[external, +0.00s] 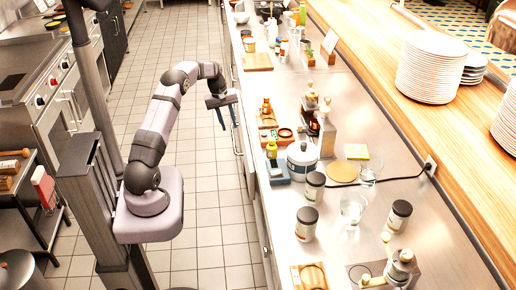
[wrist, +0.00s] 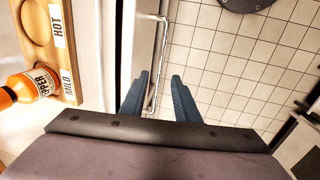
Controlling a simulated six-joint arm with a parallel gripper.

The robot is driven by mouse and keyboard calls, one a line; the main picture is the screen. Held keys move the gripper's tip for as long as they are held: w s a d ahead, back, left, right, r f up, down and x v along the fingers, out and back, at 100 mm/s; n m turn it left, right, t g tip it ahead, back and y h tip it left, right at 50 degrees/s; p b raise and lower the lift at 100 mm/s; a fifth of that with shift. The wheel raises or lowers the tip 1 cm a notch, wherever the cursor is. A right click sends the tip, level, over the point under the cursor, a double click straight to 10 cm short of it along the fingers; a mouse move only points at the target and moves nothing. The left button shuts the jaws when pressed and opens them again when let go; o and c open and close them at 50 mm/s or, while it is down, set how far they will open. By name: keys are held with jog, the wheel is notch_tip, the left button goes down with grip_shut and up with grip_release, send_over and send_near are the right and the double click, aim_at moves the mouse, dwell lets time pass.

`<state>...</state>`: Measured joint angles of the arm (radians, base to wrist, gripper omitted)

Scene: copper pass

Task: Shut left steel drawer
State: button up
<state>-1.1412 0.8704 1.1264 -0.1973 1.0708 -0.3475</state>
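My gripper (external: 226,116) hangs fingers-down beside the front of the steel counter in the external view. In the wrist view its two blue fingers (wrist: 160,92) are apart with nothing held between them. A steel drawer front (wrist: 146,38) with a long bar handle (wrist: 160,58) runs just beyond the fingertips, beside the counter edge. I cannot tell whether the fingers touch the handle. The counter's drawer fronts (external: 238,138) show only at a steep angle in the external view, so how far the drawer stands out is unclear.
In the wrist view a wooden board (wrist: 48,45) labelled HOT and MILD and a pepper bottle (wrist: 22,86) lie left of the drawer. The tiled floor (external: 205,190) beside the counter is clear.

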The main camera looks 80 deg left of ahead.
jog(key=c, duration=0.4)
jog(key=shift+s+a+f, duration=0.2)
jog(key=shift+s, duration=0.15)
grip_shut()
jog(key=s+a+f+n+b, duration=0.2)
jog(key=s+b, duration=0.1)
jog(key=s, duration=0.4)
jog(key=s+a+f+n+t+b, duration=0.1)
jog(key=s+f+n+b, duration=0.15)
jog(key=s, duration=0.45)
jog(key=s+a+f+n+b, duration=0.2)
jog(key=s+f+b, duration=0.15)
jog(key=s, duration=0.45)
jog(key=w+d+r+n+t+b, duration=0.1)
jog(key=w+d+r+n+t, duration=0.3)
jog(key=w+n, duration=0.5)
jog(key=r+n+t, duration=0.1)
jog(key=n+t, duration=0.1)
jog(key=shift+d+n+t, duration=0.3)
jog(key=shift+n+t, duration=0.05)
jog(key=shift+t, duration=0.05)
